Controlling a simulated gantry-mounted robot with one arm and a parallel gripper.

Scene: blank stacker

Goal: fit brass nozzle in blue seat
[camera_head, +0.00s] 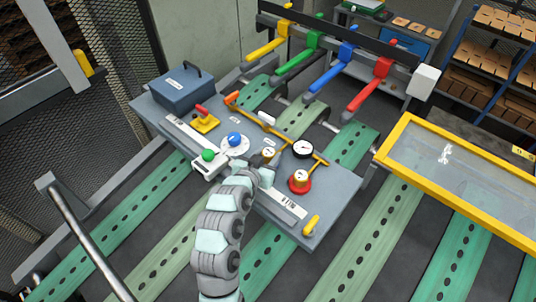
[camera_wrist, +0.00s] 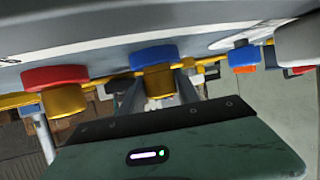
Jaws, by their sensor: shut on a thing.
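The brass nozzle (camera_wrist: 158,82) is between the two fingers of my gripper (camera_wrist: 160,98) in the wrist view. The gripper is shut on it. The blue seat (camera_wrist: 153,56) is directly against the nozzle's panel-side end, with no clear gap; how deep the nozzle sits cannot be told. In the head view, the nozzle's top (camera_head: 268,153) shows beside my gripper (camera_head: 268,163), near the middle of the grey panel. The gripper and arm hide the blue seat there.
A red seat (camera_head: 299,187) holds another brass piece, right of my gripper. A yellow-framed screen (camera_head: 455,175) is farther right.

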